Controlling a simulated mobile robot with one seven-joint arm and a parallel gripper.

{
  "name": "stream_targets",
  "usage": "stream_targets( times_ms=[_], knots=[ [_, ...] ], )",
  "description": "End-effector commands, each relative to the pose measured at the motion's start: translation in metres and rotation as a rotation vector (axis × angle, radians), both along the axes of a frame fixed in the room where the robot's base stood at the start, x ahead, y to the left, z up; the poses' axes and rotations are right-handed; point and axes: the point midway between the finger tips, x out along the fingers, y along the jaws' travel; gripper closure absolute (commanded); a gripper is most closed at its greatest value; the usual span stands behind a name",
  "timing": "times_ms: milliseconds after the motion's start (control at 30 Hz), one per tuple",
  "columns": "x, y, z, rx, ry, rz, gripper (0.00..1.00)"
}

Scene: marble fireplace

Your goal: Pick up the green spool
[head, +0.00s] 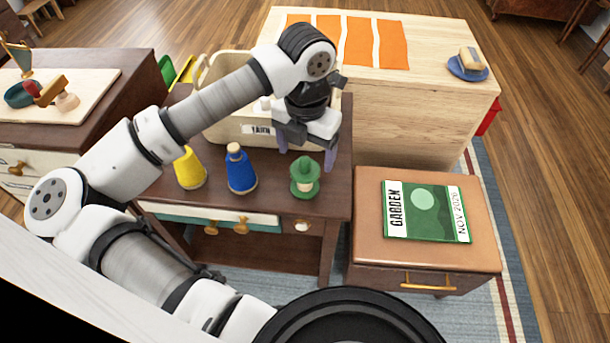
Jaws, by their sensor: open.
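The green spool (305,180) stands upright near the right front corner of a dark wooden table (275,203). The gap between fingers and spool is hard to judge.
A blue spool (241,173) and a yellow spool (189,169) stand to the left. A cream basket (225,130) labelled YARN is behind, partly hidden by my arm. A lower cabinet with a green garden magazine (427,212) is at right. A pale wooden chest (410,115) stands behind.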

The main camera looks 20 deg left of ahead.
Motion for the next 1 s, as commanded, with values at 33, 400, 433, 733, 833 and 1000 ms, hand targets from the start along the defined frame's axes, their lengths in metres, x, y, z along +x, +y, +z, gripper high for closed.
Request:
stream_targets(
  times_ms=[33,400,433,733,833,1000],
  knots=[
    [-0.001,0.000,-0.009,-0.005,0.002,0.000,0.21],
    [-0.002,0.002,-0.041,-0.002,-0.001,0.000,0.21],
    [-0.002,0.002,-0.041,-0.002,-0.001,0.000,0.21],
    [-0.002,0.002,-0.041,-0.001,-0.001,0.000,0.46],
    [-0.002,0.002,-0.041,-0.002,-0.001,0.000,0.59],
    [-0.002,0.002,-0.041,-0.001,-0.001,0.000,0.71]
  ],
)
